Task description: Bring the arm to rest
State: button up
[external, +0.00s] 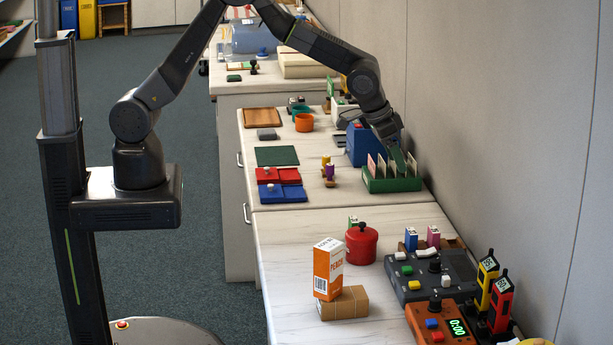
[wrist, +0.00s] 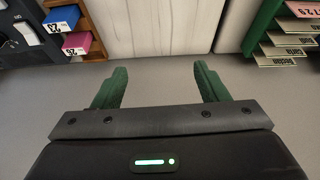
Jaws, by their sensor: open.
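My gripper (external: 397,162) is above the green card rack (external: 392,184) on the middle counter, close to its upright cards. In the wrist view my gripper (wrist: 158,88) has its two green fingers wide apart with nothing between them. Part of the green rack with its labelled cards (wrist: 291,40) shows at the upper right there. The external view does not show clearly whether a finger touches a card. My arm reaches over the counter from its column at the left, bent at the elbow.
A blue box (external: 362,146) stands left of the rack. The red pot (external: 361,243), an orange and white carton (external: 327,268), a grey console (external: 430,276) and an orange timer box (external: 440,322) are on the near counter (external: 290,240). A grey wall (external: 500,130) runs along the right.

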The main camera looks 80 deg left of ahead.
notch_tip(320, 180, down, 8)
jog(key=p, duration=0.1)
jog(key=shift+d+r, duration=0.15)
jog(key=shift+r, duration=0.1)
dwell(1.0)
